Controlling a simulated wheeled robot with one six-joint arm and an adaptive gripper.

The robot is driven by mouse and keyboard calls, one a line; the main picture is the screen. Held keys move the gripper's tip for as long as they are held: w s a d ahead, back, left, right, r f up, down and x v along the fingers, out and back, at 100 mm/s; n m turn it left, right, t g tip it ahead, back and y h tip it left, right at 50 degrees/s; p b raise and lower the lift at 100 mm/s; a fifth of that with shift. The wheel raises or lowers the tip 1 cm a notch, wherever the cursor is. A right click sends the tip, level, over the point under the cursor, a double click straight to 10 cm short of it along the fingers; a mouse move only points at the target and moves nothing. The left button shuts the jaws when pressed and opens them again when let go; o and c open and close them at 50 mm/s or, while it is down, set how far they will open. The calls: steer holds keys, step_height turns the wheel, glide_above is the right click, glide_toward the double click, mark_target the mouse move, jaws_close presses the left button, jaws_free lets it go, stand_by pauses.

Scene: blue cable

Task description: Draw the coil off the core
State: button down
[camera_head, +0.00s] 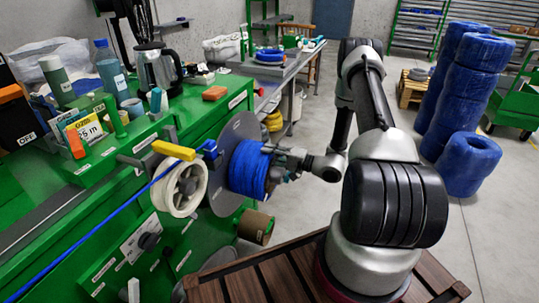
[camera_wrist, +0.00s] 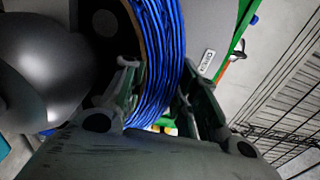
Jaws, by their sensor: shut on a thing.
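The blue cable coil (camera_head: 246,168) sits against a grey round plate (camera_head: 217,191) on the side of the green machine. My gripper (camera_head: 282,166) reaches it from the right. In the wrist view, the coil (camera_wrist: 158,50) runs between my gripper's fingers (camera_wrist: 160,82), one on its inner side and one on its outer side. The gripper is shut on the coil's wall. A thin brownish edge lines the coil's inside, with a dark space within. The core itself is mostly hidden by the coil and gripper.
A white reel (camera_head: 180,188) and a yellow block (camera_head: 173,150) stand left of the plate, with a blue cable (camera_head: 95,234) running to the lower left. A green bench (camera_head: 215,115) lies behind. Blue rolls (camera_head: 470,165) stand at far right.

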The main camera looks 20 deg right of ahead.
steer(key=shift+v, duration=1.15)
stand_by(1.1)
steer(key=v, duration=2.1)
steer(key=shift+r, duration=0.2)
stand_by(1.7)
steer(key=shift+s, duration=0.1)
stand_by(0.3)
